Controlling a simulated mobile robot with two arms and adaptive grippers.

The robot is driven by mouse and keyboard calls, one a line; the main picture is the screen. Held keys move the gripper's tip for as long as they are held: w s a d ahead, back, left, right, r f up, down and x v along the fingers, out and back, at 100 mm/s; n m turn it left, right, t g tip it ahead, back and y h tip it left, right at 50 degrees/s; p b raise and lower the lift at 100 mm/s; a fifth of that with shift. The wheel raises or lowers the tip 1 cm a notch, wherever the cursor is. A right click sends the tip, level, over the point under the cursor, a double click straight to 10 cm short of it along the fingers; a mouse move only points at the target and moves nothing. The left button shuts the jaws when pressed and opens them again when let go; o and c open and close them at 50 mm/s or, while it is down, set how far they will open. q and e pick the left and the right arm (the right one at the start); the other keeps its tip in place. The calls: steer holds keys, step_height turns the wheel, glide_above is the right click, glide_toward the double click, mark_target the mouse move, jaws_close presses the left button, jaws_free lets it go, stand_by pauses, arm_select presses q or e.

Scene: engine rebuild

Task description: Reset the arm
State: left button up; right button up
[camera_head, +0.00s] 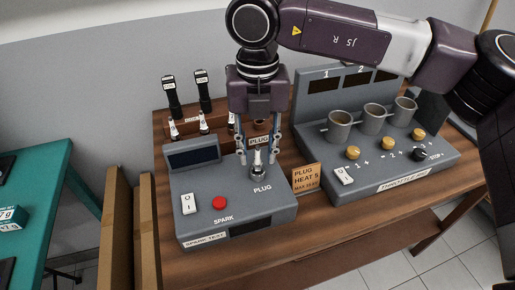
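My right gripper (257,160) points down over the plug socket of the grey spark tester (240,211). Its two fingers are spread apart, one on each side of a white spark plug (257,158). The plug stands upright in the socket marked PLUG, and I see a gap between it and the fingers. The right arm reaches in from the upper right. My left gripper is not in view.
A throttle unit (400,165) with three grey cups (372,119) and knobs stands at the right. A small sign (306,178) stands between the units. Behind the tester is a wooden rack (184,127) with plugs and black-handled tools. A teal table (50,200) is at the left.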

stand_by(0.5)
steer(key=shift+r+p, duration=2.2)
steer(key=shift+r, duration=2.1)
